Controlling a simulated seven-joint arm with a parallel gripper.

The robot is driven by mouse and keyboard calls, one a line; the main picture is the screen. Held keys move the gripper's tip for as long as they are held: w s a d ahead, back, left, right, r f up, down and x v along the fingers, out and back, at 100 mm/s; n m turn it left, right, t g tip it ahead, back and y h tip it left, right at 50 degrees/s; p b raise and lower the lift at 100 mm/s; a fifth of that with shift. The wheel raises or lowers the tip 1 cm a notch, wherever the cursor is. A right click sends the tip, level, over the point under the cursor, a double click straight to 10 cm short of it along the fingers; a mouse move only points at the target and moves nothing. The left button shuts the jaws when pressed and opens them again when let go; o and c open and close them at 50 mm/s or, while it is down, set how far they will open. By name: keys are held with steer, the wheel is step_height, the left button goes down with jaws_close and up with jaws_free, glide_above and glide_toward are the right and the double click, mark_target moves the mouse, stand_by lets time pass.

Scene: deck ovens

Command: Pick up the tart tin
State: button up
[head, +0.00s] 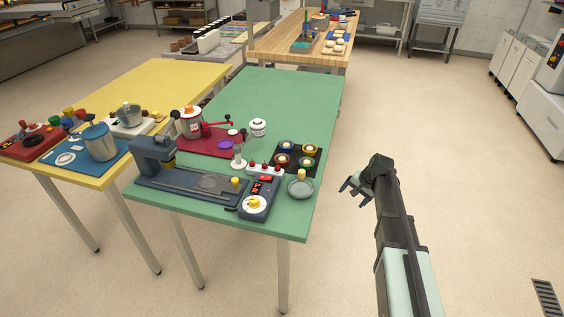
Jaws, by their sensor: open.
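A shallow round grey metal dish (299,190), which looks like the tart tin, sits on the green table (285,98) near its right front edge. A small yellow piece (301,175) stands on or just behind it; I cannot tell which. My gripper (354,190) is open and empty. It is to the right of the dish in the picture, past the table's right edge, and clear of everything. The dish's rim shows; its inside is too small to make out.
The back of the green table is clear. A yellow table (175,76) stands left.

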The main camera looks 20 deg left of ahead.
steer(key=w+a+r, duration=0.3)
steer(key=w+r, duration=0.2)
steer(key=r, duration=0.2)
steer(key=a+r+n, duration=0.1)
steer(key=a+r, duration=0.3)
steer(key=a, duration=0.1)
steer(key=a+r, duration=0.3)
steer(key=a, duration=0.2)
steer(key=a+r+n+g+h, duration=0.1)
steer(key=a+r, duration=0.3)
steer(key=a, duration=0.1)
steer(key=shift+s+r+n, duration=0.3)
steer(key=shift+s+r, duration=0.05)
steer(key=shift+s, duration=0.05)
step_height(320, 180, up, 8)
steer(key=n+g+h, duration=0.1)
steer(key=n+h, duration=0.1)
glide_above(282, 155)
steer(key=s, duration=0.3)
step_height(282, 155, down, 8)
steer(key=shift+w+d+f, duration=0.15)
steer(key=shift+w+f, duration=0.05)
steer(key=shift+f, duration=1.2)
steer(key=shift+w+d+f, duration=0.15)
steer(key=shift+f, duration=1.2)
steer(key=c, duration=1.1)
steer(key=shift+r, duration=0.15)
